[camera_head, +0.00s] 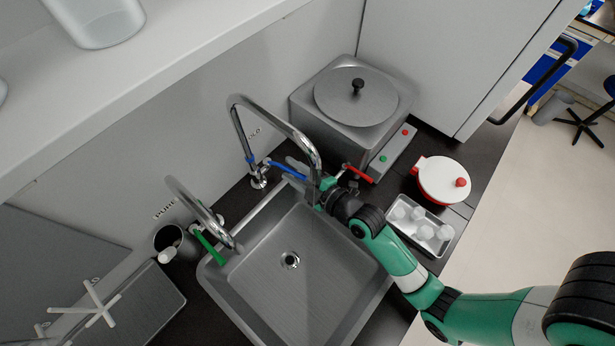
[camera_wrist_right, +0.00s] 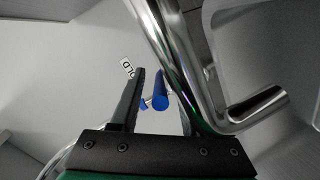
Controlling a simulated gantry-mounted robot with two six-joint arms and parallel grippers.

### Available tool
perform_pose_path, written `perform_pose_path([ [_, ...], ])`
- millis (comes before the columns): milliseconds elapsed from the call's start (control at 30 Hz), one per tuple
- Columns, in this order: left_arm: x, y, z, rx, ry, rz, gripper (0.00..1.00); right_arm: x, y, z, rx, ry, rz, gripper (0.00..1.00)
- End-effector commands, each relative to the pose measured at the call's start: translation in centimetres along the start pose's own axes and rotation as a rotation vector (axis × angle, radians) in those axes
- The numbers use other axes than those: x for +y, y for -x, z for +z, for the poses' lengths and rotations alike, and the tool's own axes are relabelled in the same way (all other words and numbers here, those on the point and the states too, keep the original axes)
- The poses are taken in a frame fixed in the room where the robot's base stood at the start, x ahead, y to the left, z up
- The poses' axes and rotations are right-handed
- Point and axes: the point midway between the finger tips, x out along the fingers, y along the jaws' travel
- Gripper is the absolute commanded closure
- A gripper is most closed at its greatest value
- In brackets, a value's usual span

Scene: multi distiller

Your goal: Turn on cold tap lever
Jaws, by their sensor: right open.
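The blue cold tap lever (camera_head: 284,169) sticks out from the base of the tall chrome tap (camera_head: 236,122) at the back of the sink. The arched spout passes over my right gripper and partly hides it. My right gripper (camera_head: 300,172) is open at the lever's free end. My left gripper is not in view.
The steel sink (camera_head: 300,295) lies below. A red lever (camera_head: 358,174) is close to the right of my gripper, and a green lever (camera_head: 208,246) is at the left tap. A steel bath (camera_head: 312,111) stands behind. A tray (camera_head: 440,246) of small cups is right of my arm.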

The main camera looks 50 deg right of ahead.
Motion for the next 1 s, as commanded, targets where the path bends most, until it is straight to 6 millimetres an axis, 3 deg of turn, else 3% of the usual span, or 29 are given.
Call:
perform_pose_path([
  [200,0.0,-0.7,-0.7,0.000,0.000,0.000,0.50,0.0,5.4,0.0,-0.004,-0.001,-0.001,0.54],
  [400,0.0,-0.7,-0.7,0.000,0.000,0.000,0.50,0.0,8.8,0.1,-0.003,-0.001,-0.001,0.54],
  [733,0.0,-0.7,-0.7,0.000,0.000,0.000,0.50,0.0,9.6,-0.1,0.000,0.000,0.000,0.54],
  [900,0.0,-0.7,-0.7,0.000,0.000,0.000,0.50,0.2,9.6,0.0,-0.002,-0.043,0.008,0.83],
  [1000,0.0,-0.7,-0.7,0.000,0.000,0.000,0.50,1.4,9.7,0.6,-0.032,-0.069,0.054,1.00],
])
